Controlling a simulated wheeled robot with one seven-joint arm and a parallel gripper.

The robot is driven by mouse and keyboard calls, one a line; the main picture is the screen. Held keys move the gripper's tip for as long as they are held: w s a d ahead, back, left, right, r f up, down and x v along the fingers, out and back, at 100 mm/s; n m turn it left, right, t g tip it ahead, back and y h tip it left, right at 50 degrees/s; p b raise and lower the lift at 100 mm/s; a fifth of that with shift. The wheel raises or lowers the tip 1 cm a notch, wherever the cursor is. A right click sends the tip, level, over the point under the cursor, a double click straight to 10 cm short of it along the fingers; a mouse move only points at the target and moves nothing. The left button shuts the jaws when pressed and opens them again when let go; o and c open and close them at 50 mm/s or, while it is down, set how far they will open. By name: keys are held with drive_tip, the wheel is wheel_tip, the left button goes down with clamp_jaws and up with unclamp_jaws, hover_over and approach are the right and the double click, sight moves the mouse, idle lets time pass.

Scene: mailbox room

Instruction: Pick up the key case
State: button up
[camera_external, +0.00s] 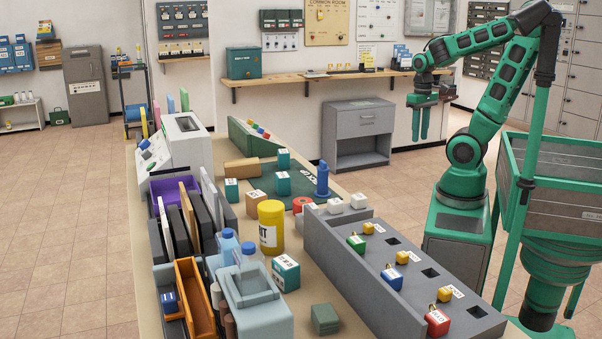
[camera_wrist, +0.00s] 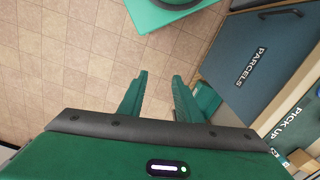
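My gripper (camera_external: 421,138) hangs high to the right of the long table, fingers pointing down, well away from the things on it. In the wrist view my gripper (camera_wrist: 160,76) has its two fingers apart with nothing between them. I cannot tell for sure which thing is the key case. A small dark green case (camera_external: 325,319) lies at the table's front edge, left of the grey slotted rack (camera_external: 345,262). On the rack sit a green block (camera_external: 356,243), a blue block (camera_external: 393,279) and a red block (camera_external: 437,321), with yellow pieces and white labels beside them.
A yellow tin (camera_external: 271,228), blue-capped bottles (camera_external: 248,256), teal-and-white boxes (camera_external: 286,272) and upright dividers crowd the table's left and middle. A blue stamp-like post (camera_external: 322,180) stands farther back. The wrist view shows tiled floor (camera_wrist: 60,60) and a "PARCELS" surface (camera_wrist: 262,58).

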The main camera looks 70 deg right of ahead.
drive_tip(key=o, duration=0.8)
